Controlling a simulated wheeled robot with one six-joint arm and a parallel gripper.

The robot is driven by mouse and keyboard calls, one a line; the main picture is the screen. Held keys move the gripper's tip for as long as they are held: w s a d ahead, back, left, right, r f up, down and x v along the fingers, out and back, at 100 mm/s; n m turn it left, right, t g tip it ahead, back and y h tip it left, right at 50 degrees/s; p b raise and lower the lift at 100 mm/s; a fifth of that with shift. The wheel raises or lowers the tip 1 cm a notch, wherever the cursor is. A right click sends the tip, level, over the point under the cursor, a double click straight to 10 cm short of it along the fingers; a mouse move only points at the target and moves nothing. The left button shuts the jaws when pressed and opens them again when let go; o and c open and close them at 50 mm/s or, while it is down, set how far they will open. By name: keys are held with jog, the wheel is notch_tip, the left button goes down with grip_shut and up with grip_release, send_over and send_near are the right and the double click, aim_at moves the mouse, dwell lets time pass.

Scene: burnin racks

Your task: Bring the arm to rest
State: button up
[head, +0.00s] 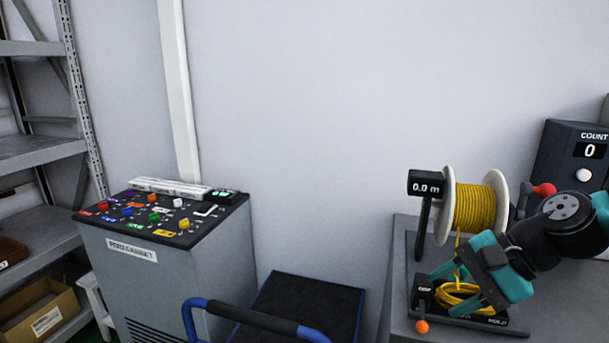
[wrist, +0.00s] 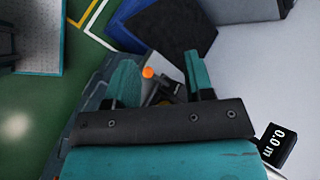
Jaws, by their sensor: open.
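My gripper (head: 451,289) is at the right of the head view, at the end of my teal and black arm, reaching left and down over the grey bench (head: 402,262). In the wrist view its two teal fingers (wrist: 160,66) stand apart with no object clearly held between them. The coil of yellow cord (head: 460,295) lies low by the fingers. Whether they touch it I cannot tell. The small orange ball (head: 421,327) is just below left of the gripper and shows between the fingers in the wrist view (wrist: 148,72).
A spool of yellow cord (head: 474,207) with a "0.0 m" display (head: 426,187) stands behind the gripper. A dark counter box (head: 577,160) is at far right.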

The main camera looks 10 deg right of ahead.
jog(key=s+a+r+n+g+h, duration=0.3)
jog(key=s+a+r+n, duration=0.2)
jog(key=s+a+n, duration=0.7)
jog(key=n, duration=0.7)
jog(key=shift+r+g+h, duration=0.2)
jog(key=shift+g+h, duration=0.1)
jog(key=shift+h, duration=0.1)
jog(key=shift+s+a, duration=0.1)
